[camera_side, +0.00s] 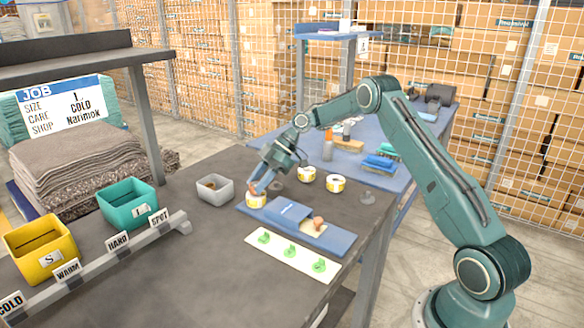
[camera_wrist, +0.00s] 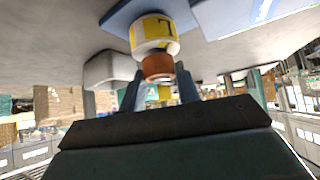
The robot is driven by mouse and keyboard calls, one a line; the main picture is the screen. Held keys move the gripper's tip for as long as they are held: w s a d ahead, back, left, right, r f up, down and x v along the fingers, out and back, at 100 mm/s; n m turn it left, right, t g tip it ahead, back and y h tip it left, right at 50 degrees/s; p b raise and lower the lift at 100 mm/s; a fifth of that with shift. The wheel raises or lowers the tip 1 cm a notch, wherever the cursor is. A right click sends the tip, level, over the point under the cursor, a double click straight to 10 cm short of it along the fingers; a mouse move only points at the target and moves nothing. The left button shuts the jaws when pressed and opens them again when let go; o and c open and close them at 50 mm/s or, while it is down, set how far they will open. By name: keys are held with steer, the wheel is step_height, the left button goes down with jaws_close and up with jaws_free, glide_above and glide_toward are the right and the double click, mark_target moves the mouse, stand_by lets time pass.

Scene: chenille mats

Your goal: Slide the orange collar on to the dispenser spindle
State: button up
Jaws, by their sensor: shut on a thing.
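My gripper (camera_side: 256,188) is low over the dark table, its fingers either side of an orange-brown collar (camera_wrist: 158,67) in the wrist view. It is shut on this collar. A white and yellow roll marked L (camera_wrist: 152,30) shows against the collar's far end; the same roll (camera_side: 256,201) is below my fingers in the side view, by the left end of a blue board (camera_side: 335,243). I cannot tell whether the roll touches the table. Small grey round pieces stand near the rolls (camera_side: 367,197); I cannot tell whether one is the dispenser spindle.
Two more white and yellow rolls (camera_side: 306,173) (camera_side: 336,184) stand behind the board. The board bears a blue block (camera_side: 288,209) and a brown knob (camera_side: 319,223). A white strip with green marks (camera_side: 276,251) lies in front. A grey bin (camera_side: 215,190) is left of my gripper.

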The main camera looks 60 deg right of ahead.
steer(key=shift+f, duration=0.5)
steer(key=o, duration=1.1)
steer(key=shift+c, duration=0.2)
steer(key=v, duration=0.7)
steer(key=shift+r, duration=0.2)
steer(key=shift+s+d+r, duration=0.1)
